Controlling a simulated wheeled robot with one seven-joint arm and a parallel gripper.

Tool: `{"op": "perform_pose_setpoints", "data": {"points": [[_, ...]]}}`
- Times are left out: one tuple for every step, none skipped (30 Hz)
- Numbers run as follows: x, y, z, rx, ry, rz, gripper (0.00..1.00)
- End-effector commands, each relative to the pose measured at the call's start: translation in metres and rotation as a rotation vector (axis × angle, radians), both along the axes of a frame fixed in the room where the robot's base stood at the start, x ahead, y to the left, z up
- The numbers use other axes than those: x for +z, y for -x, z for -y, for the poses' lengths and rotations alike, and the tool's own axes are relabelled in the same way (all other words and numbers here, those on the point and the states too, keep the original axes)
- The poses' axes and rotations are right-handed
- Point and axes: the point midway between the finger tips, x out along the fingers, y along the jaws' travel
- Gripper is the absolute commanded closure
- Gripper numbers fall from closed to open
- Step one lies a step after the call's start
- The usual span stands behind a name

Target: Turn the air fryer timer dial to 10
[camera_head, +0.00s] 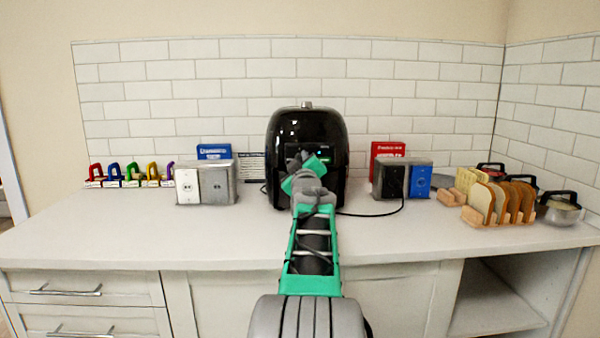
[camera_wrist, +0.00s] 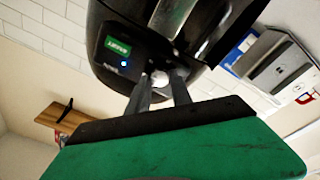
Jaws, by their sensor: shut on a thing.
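The black air fryer (camera_head: 306,122) stands on the counter against the tiled wall. In the wrist view its glossy black body (camera_wrist: 112,20) fills the top, with a green lit display (camera_wrist: 117,48) and a small lit light below it. The timer dial (camera_wrist: 159,79) is a pale round knob between my fingertips. My gripper (camera_wrist: 160,82) is shut on the dial. In the head view my arm hides the front of the air fryer and the dial. The dial's numbers cannot be read.
A grey outlet box (camera_head: 222,185) stands left of the fryer and another box (camera_head: 390,178) with black and blue sockets right of it. A dark cord runs to the right box. The front counter is clear.

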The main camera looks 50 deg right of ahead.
Motion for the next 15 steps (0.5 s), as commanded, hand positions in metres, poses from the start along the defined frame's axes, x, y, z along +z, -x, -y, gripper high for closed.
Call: {"op": "perform_pose_setpoints", "data": {"points": [[-0.0049, 0.0005, 0.0007, -0.001, 0.025, -0.029, 1.0], [-0.0046, 0.0006, 0.0007, -0.002, 0.042, -0.048, 1.0], [-0.0038, 0.0007, 0.0008, -0.001, 0.064, -0.072, 1.0], [-0.0036, 0.0006, 0.0008, -0.001, 0.081, -0.09, 1.0], [-0.0036, 0.0006, 0.0008, -0.001, 0.095, -0.108, 1.0], [-0.0034, 0.0007, 0.0007, -0.001, 0.115, -0.13, 1.0], [-0.003, 0.0008, 0.0008, -0.001, 0.128, -0.145, 1.0], [-0.0026, 0.001, 0.0009, -0.001, 0.141, -0.159, 1.0], [-0.0022, 0.0012, 0.0011, -0.002, 0.157, -0.177, 1.0], [-0.0023, 0.0012, 0.0012, -0.002, 0.167, -0.19, 1.0], [-0.0023, 0.0012, 0.0012, -0.002, 0.177, -0.202, 1.0], [-0.0022, 0.0012, 0.0011, -0.002, 0.189, -0.217, 1.0], [-0.002, 0.0011, 0.0011, -0.001, 0.198, -0.226, 1.0], [-0.0017, 0.001, 0.001, -0.001, 0.206, -0.234, 1.0], [-0.0013, 0.0009, 0.001, -0.001, 0.215, -0.245, 1.0]]}}
